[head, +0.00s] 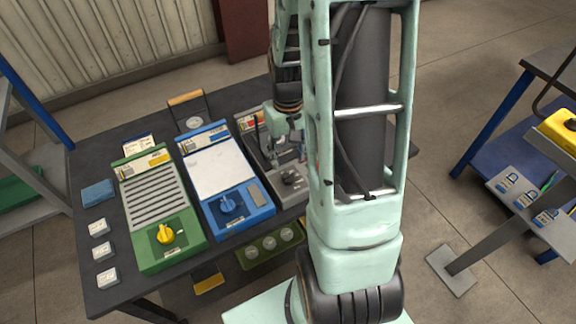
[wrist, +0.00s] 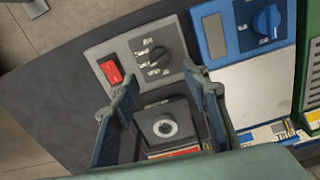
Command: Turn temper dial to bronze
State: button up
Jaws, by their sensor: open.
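The grey unit carries a dark round dial (wrist: 159,56) with several small labels around its left side. The labels are too small to read, so I cannot tell which is bronze or where the dial points. In the head view the dial (head: 291,177) sits at the near end of the grey unit (head: 266,160). My gripper (wrist: 160,80) is open and empty in the wrist view, its fingertips either side of and just short of the dial in the picture. In the head view my gripper (head: 290,148) is over the grey unit, partly hidden by my arm.
A red rocker switch (wrist: 110,71) is beside the dial. The blue unit (head: 217,170) with a blue knob (head: 228,204) stands close by, then the green unit (head: 150,205) with a yellow knob (head: 165,234). All stand on a dark table (head: 95,180).

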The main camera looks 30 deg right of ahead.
jog(key=shift+r, duration=1.9)
